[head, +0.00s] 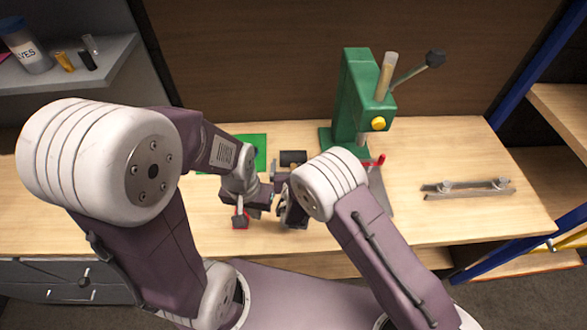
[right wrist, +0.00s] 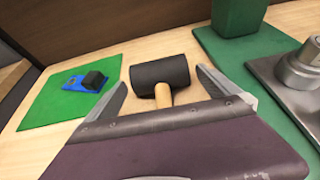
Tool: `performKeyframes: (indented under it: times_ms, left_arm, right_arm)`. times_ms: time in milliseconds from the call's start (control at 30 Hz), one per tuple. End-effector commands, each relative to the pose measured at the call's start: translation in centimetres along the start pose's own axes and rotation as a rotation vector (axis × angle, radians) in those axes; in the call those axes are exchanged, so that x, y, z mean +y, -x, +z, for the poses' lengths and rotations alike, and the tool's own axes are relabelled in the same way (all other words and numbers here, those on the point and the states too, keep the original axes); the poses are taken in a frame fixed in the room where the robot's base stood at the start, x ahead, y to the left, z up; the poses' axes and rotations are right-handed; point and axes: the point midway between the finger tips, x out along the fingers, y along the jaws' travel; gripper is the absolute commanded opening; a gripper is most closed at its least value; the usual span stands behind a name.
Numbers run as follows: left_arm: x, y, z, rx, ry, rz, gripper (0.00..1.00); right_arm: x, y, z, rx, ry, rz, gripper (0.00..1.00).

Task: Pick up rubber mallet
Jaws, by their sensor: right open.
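The rubber mallet has a black cylindrical head (right wrist: 160,73) and a light wooden handle (right wrist: 163,96). In the head view its dark head (head: 293,158) lies on the workbench, with the handle hidden by my right arm. My right gripper (right wrist: 168,85) is open, with one finger on each side of the mallet and a visible gap to each. It also shows in the head view (head: 283,178). My left gripper (head: 243,213) is low over the bench, left of the right one; its jaws are too obscured to judge.
A green press (head: 352,95) stands behind and right of the mallet. A green mat (right wrist: 65,95) with a blue and black item (right wrist: 88,82) lies to the left. A small red item (head: 240,224) is partly hidden by my left gripper. A metal bar (head: 467,189) lies at right.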

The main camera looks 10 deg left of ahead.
Motion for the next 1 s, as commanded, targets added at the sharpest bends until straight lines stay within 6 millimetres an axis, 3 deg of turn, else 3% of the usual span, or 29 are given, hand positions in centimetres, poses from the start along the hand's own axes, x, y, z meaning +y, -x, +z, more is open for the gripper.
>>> performKeyframes:
  times_ms: [67,300,400,700,933,1000]
  left_arm:
    - [0.0,0.0,0.0,0.0,0.0,0.0,0.0]
    - [0.0,0.0,0.0,0.0,0.0,0.0,0.0]
    - [0.0,0.0,0.0,0.0,0.0,0.0,0.0]
    - [0.0,0.0,0.0,0.0,0.0,0.0,0.0]
    - [0.0,-0.2,0.0,0.0,0.0,0.0,0.0]
    - [0.0,-0.4,0.0,0.0,0.0,0.0,0.0]
  right_arm:
    - [0.0,0.0,0.0,0.0,0.0,0.0,1.0]
    - [0.0,0.1,0.0,0.0,0.0,0.0,0.36]
    - [0.0,0.1,0.1,-0.003,-0.001,0.0,0.15]
    - [0.0,0.2,0.6,-0.003,-0.002,0.0,0.15]
    - [0.1,1.5,3.8,-0.006,-0.005,0.001,0.15]
    - [-0.7,2.6,4.2,-0.003,-0.002,-0.001,0.15]
